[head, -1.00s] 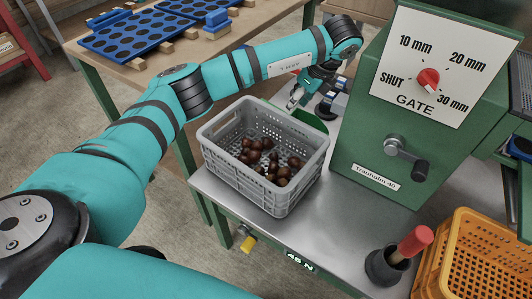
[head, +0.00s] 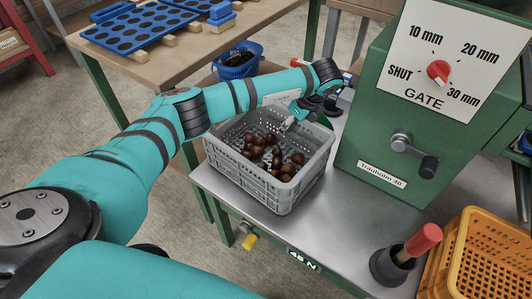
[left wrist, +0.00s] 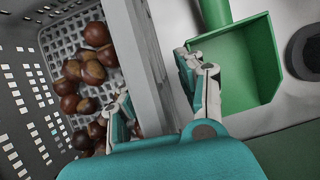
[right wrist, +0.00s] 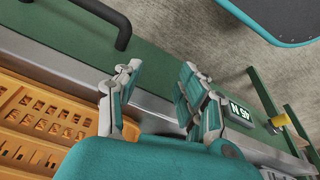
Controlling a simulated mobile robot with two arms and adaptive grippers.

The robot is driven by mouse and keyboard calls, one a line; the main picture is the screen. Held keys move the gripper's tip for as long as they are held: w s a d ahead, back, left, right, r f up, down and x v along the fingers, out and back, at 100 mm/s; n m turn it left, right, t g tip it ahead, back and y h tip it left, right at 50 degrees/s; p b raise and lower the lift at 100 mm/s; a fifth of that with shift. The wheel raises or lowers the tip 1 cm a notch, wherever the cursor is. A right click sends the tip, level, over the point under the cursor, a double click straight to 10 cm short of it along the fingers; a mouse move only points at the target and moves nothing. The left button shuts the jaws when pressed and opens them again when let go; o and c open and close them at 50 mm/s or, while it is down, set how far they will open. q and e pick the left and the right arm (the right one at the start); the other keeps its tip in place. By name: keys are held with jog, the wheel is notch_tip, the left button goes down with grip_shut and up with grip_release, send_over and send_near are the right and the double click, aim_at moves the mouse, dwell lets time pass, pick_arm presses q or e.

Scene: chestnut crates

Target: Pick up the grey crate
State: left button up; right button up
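The grey crate (head: 292,200) stands upright on the metal bench top and holds several brown chestnuts (head: 277,157). My left gripper (head: 288,124) is at its far wall, pointing down. In the left wrist view the crate's wall (left wrist: 148,65) runs between the spread fingers of the left gripper (left wrist: 156,82). One finger is on the inner side above the chestnuts (left wrist: 88,70), the other on the outer side. The fingers are not closed on the wall. My right gripper (right wrist: 160,68) is open and empty, above the bench's front edge near the orange crate; the head view does not show it.
A green machine (head: 385,150) with a gate dial stands right of the crate. A green chute (left wrist: 240,65) lies just beyond the crate's far wall. A black pot with a red handle (head: 400,258) and an orange crate (head: 470,230) are at the right. A blue basket (head: 238,68) stands behind.

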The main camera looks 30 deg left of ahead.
pick_arm(q)
jog(key=shift+c, duration=0.2)
grip_shut()
jog(key=shift+r, duration=0.15)
dwell(0.3)
jog(key=shift+r, duration=0.8)
jog(key=s+a+r+p, duration=0.1)
jog(key=s+p, duration=0.1)
jog(key=s, duration=1.6)
jog(key=shift+a+r+p, duration=0.25)
jog(key=shift+r+p, duration=0.05)
jog(key=shift+r, duration=0.1)
pick_arm(e)
jog(key=x, duration=0.6)
jog(key=shift+f, duration=0.4)
jog(key=shift+s+a, duration=0.1)
